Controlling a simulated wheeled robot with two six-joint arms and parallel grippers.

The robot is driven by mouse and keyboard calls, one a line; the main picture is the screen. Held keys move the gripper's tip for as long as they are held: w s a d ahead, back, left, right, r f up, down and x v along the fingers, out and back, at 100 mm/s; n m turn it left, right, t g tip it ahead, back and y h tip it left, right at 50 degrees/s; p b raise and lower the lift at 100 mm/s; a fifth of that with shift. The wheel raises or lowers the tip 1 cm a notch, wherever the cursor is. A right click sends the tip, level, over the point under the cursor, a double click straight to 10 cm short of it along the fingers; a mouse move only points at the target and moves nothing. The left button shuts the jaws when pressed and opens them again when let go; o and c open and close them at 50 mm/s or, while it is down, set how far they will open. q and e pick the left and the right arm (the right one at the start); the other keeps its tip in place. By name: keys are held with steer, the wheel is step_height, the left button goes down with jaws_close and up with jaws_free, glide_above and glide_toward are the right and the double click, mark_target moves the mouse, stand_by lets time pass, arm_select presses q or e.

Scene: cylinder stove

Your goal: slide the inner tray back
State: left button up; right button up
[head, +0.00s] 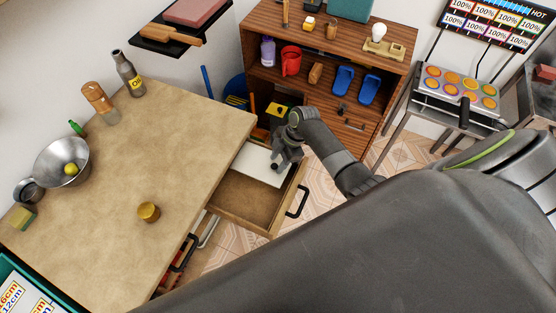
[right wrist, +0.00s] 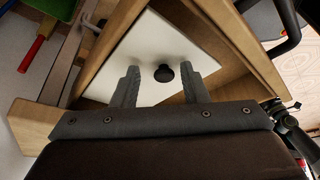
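The inner tray is a white panel (head: 254,165) lying in the back part of an open wooden drawer (head: 242,224). In the right wrist view, the white tray (right wrist: 140,55) carries a round black knob (right wrist: 163,73). My right gripper (head: 278,163) is over the tray, pointing down. In the right wrist view, its two fingers (right wrist: 163,80) are spread with the knob between them and visible gaps on both sides. I cannot tell how far above the knob the fingertips are. The front part of the drawer is bare. My left gripper is not in view.
The drawer's black handle (head: 297,202) is on its front panel. A counter (head: 130,170) stands left of the drawer, with a metal bowl (head: 52,167), bottles and a small gold tin (head: 148,211). A wooden shelf (head: 338,108) stands behind. Tiled floor shows right of the drawer.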

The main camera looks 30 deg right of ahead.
steer(key=w+b+v, duration=0.1)
steer(key=v, duration=1.6)
steer(key=shift+s+r, duration=0.2)
steer(key=shift+s, duration=0.3)
